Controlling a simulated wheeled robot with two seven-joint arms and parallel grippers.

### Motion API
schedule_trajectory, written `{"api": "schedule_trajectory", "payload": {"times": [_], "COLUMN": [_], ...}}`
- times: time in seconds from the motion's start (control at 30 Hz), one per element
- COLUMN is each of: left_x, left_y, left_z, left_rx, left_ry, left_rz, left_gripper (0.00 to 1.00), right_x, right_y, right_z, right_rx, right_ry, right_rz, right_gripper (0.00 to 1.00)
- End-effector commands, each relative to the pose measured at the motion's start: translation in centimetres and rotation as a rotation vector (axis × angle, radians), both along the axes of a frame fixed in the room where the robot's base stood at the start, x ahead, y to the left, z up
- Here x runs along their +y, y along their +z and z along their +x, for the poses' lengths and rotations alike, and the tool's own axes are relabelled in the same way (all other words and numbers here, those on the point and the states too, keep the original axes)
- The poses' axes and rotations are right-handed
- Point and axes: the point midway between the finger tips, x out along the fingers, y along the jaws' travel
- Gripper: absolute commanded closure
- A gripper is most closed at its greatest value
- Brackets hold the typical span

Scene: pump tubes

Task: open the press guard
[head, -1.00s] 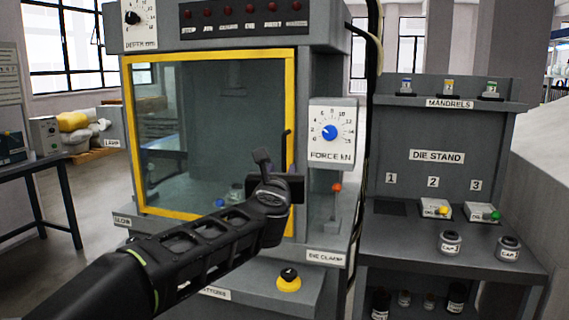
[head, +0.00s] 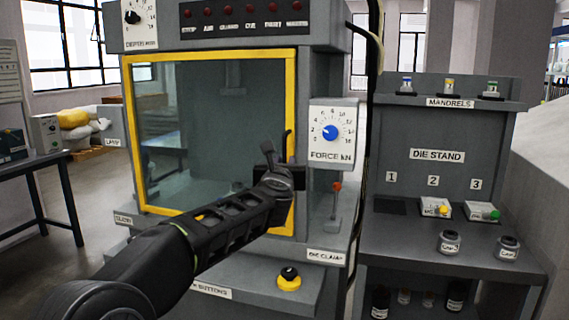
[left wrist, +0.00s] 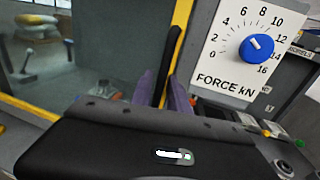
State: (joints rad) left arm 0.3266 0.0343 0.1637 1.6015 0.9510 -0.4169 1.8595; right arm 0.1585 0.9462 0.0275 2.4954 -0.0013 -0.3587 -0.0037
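The press guard (head: 213,208) is a clear pane in a yellow frame, closed across the front of the press. Its black upright handle (head: 287,143) is on the right side of the frame. My left gripper (head: 271,156) is in front of that side, close to the handle. In the left wrist view, its two purple-padded fingers (left wrist: 164,92) lie on either side of the black handle (left wrist: 172,55). The fingers are apart, but I cannot tell whether they press on the handle. My right gripper is not in view.
The force dial (head: 330,132) and the die clamp lever (head: 335,205) are close right of the guard. A yellow-based button (head: 289,279) is below. The die stand (head: 385,235) with small jars is at the right, a side table (head: 50,160) at the left.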

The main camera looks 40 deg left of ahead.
Motion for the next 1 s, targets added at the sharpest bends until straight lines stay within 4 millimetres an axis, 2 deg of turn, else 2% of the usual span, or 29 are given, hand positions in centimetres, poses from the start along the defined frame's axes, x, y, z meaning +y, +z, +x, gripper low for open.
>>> {"api": "schedule_trajectory", "payload": {"times": [0.03, 0.23, 1.0], "left_x": [-0.01, -0.01, -0.02], "left_y": [0.01, 0.01, 0.02], "left_z": [-0.01, -0.02, -0.01], "left_rx": [0.0, 0.0, 0.0], "left_ry": [0.0, 0.0, 0.0], "left_rz": [0.0, 0.0, 0.0], "left_gripper": [0.84, 1.0, 1.0], "right_x": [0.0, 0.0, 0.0], "right_y": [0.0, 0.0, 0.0], "right_z": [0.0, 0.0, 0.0], "right_rx": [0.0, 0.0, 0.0], "right_ry": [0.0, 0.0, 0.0], "right_rz": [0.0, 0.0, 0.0], "right_gripper": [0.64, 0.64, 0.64]}}
